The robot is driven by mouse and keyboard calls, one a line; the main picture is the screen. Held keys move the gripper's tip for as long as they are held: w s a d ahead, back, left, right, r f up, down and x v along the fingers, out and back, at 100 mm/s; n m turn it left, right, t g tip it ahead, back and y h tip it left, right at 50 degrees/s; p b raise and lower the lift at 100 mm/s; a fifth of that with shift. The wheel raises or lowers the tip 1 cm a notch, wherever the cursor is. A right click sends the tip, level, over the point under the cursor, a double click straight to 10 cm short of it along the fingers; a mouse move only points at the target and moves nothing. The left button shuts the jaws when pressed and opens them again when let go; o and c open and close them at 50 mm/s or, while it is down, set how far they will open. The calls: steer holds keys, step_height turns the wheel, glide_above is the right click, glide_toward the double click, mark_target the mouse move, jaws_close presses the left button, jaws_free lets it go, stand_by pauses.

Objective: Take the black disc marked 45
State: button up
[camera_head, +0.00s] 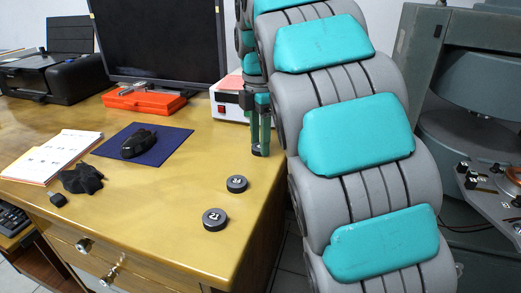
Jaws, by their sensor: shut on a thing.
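Two black discs lie flat on the wooden desk near its right front corner. The nearer disc (215,219) has a white mark that looks like 12 or 21. The farther disc (237,184) has a white mark too small to read surely. My gripper (261,152) points down at the desk's right edge, behind and right of both discs and apart from them. Its fingers are shut on a small dark thing, mostly hidden between them; I cannot read any mark on it or tell its full shape.
The desk (180,190) is clear around the discs. A mouse (137,144) on a blue mat (172,139), a crumpled black thing (82,179) and papers (50,155) lie left. A white box (228,103), orange case (146,101) and monitor (160,40) stand behind.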

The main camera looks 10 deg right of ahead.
jaws_close()
steer(key=shift+r+p, duration=1.1)
steer(key=shift+r, duration=1.4)
